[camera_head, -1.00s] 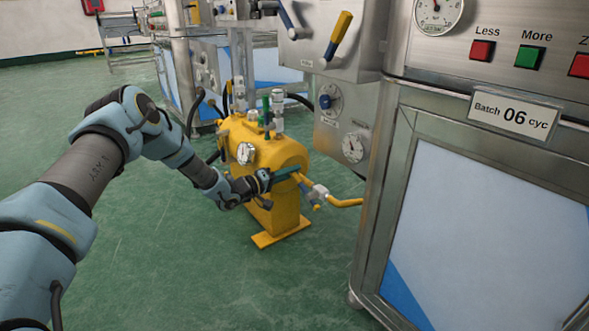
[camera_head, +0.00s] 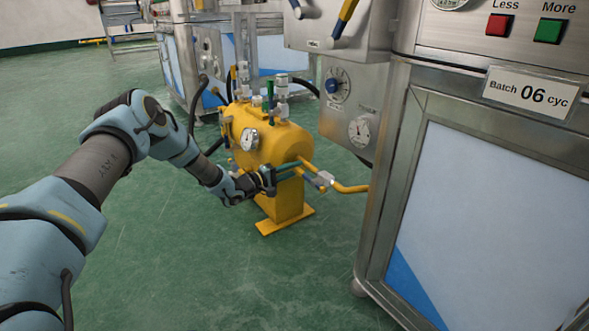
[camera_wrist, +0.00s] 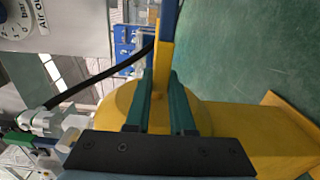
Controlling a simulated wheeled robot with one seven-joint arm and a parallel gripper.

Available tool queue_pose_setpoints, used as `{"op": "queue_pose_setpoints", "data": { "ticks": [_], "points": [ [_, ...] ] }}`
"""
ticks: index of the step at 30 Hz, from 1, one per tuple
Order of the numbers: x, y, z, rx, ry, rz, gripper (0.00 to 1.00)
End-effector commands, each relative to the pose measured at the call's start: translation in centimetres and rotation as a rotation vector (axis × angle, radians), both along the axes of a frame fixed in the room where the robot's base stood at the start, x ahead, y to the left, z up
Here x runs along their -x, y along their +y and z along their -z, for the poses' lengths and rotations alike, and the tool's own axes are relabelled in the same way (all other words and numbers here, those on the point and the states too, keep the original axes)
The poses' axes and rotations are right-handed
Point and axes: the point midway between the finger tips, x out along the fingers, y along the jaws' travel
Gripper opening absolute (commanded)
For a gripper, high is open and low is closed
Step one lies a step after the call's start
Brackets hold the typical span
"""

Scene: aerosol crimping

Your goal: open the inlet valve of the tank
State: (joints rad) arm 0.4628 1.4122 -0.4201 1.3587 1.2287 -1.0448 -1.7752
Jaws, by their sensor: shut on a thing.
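The yellow tank (camera_head: 283,143) stands on the floor left of the steel cabinet. Its yellow pipe (camera_head: 348,188) runs right to the cabinet and carries a pale valve body (camera_head: 324,179). My gripper (camera_head: 298,169) is at this valve, with its two green fingers reaching right. In the wrist view, my gripper (camera_wrist: 162,75) has its fingers on either side of a narrow yellow bar, which turns blue farther up. This bar looks like the valve's lever (camera_wrist: 163,58), and I am shut on it. The exact contact is hard to see. The rounded tank body (camera_wrist: 120,105) lies behind the fingers.
The steel cabinet (camera_head: 405,150) stands close on the right, with dials and levers above the pipe. A gauge (camera_head: 249,139) and fittings sit on the tank. A black hose (camera_wrist: 95,82) crosses the wrist view. Green floor is clear in front.

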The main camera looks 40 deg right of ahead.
Motion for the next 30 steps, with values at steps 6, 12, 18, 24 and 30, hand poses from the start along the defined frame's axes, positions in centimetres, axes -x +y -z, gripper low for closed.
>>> {"op": "queue_pose_setpoints", "data": {
  "ticks": [6, 12, 18, 24, 30],
  "points": [
    [0.1, 0.1, 0.4, -0.006, 0.005, -0.001, 0.00],
    [0.1, 0.1, 0.3, -0.006, 0.004, -0.001, 0.37],
    [0.0, 0.0, 0.2, -0.004, 0.002, -0.001, 0.51],
    [0.0, 0.2, 0.1, -0.003, 0.002, -0.001, 0.51],
    [-0.2, 2.5, -0.1, -0.004, 0.002, -0.002, 0.51]
  ]
}}
